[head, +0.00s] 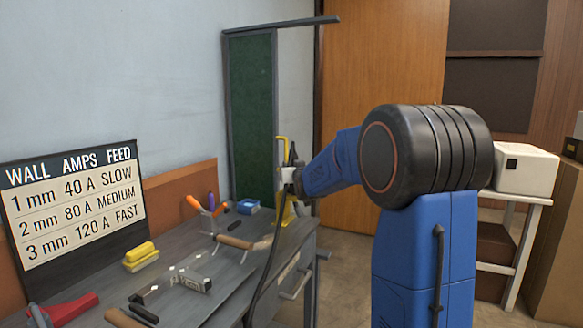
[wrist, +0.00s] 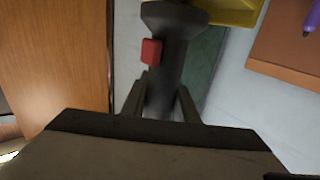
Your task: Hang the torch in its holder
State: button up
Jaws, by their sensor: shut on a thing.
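The torch is a dark grey tool with a red trigger, upright in the middle of the wrist view (wrist: 175,55). My gripper (wrist: 161,98) is shut on its handle, one finger on each side. In the head view my gripper (head: 290,177) is beyond the bench's far right corner, small and partly hidden by my arm. A yellow holder (wrist: 236,11) shows at the top of the wrist view, close beside the torch head. Yellow parts also show around my gripper in the head view (head: 282,142). I cannot tell whether torch and holder touch.
A black cable (head: 268,272) hangs from near the gripper past the bench edge. A green curtain screen (head: 250,110) stands behind. A white box (head: 525,169) is at right.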

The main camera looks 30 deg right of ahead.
jog(key=shift+f, duration=0.3)
dwell(0.4)
jog(key=o, duration=1.2)
jog(key=shift+c, duration=0.2)
jog(key=shift+f, duration=0.1)
jog(key=shift+s, duration=0.1)
jog(key=v, duration=1.7)
jog(key=s+a+f+n+g+y, duration=0.1)
jog(key=s+a+f+g, duration=0.3)
jog(key=s, duration=0.9)
jog(key=s+a+f+n+g+y, duration=0.1)
jog(key=s+a+f+g, duration=0.3)
jog(key=s+f, duration=0.6)
jog(key=s+a+f+g+y, duration=0.2)
jog(key=s+a+f+g, duration=0.2)
jog(key=s, duration=1.2)
jog(key=a+f, duration=0.3)
jog(key=a, duration=0.1)
jog(key=shift+n, duration=0.4)
